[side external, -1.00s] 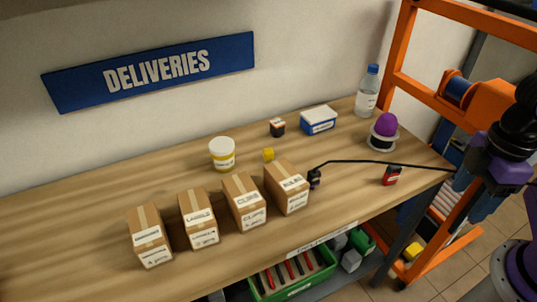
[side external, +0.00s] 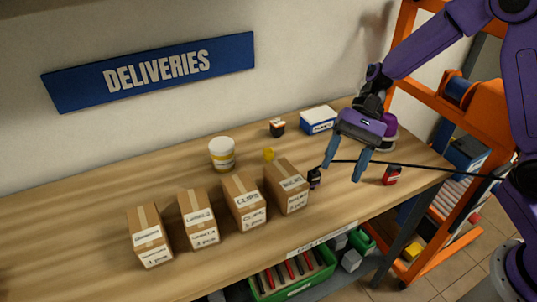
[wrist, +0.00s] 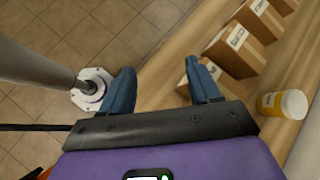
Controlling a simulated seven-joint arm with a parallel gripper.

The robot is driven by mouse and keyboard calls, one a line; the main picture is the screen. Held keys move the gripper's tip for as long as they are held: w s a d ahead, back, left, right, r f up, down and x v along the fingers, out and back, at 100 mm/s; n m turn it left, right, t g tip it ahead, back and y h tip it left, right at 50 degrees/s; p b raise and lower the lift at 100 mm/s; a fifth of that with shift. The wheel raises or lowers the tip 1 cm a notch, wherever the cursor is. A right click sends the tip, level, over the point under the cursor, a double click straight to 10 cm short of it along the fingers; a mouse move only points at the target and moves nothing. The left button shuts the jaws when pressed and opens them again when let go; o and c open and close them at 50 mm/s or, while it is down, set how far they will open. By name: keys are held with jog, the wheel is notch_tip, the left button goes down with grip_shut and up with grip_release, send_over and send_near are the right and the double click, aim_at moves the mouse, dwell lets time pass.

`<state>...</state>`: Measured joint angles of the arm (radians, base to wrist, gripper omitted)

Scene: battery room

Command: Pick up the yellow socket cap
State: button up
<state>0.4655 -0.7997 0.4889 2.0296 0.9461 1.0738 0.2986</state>
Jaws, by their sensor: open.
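The yellow socket cap (side external: 268,154) is a small yellow piece on the wooden bench, just behind the rightmost carton and right of the white tub. Its lower part is hard to make out in the side view, and I do not see it in the wrist view. My gripper (side external: 342,172) is above the right part of the bench, to the right of the cap and clear of it. Its two blue fingers are spread with nothing between them; the wrist view also shows them apart (wrist: 158,78).
Several cartons (side external: 245,202) stand along the front. A white tub (side external: 222,154), a small dark box (side external: 277,128) and a blue-white box (side external: 318,120) stand behind. A black plug (side external: 314,178) with a cable and a red item (side external: 391,175) lie near my gripper. Bench left of the cartons is clear.

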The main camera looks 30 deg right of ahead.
jog(key=w+d+f+m+t+y, duration=0.1)
jog(key=w+d+f+m+t, duration=0.1)
jog(key=w+m, duration=0.2)
jog(key=w+d+f+m+t+y, duration=0.2)
jog(key=w+m, duration=0.3)
jog(key=w, duration=0.3)
jog(key=w+d+f+m+t+y, duration=0.1)
jog(key=w+d+f+m+t, duration=0.1)
jog(key=w, duration=0.5)
jog(key=shift+w+d+f+m+t+y, duration=0.1)
jog(key=shift+d+f+m+t+y, duration=0.15)
jog(key=shift+m+t, duration=0.25)
jog(key=shift+d+f+m+t+y, duration=0.1)
jog(key=shift+d+m+t+y, duration=0.15)
jog(key=shift+m, duration=0.45)
jog(key=shift+w+a+f, duration=0.15)
send_near(262, 163)
jog(key=a, duration=0.1)
jog(key=a+r, duration=0.1)
jog(key=a, duration=0.1)
jog(key=w+a, duration=0.1)
jog(key=shift+a+r, duration=0.15)
jog(key=shift+r, duration=0.05)
jog(key=shift+f+x, duration=0.1)
jog(key=shift+x, duration=1.25)
jog(key=shift+f+x, duration=0.15)
jog(key=shift+x, duration=1.2)
jog(key=shift+s, duration=0.1)
jog(key=c, duration=1)
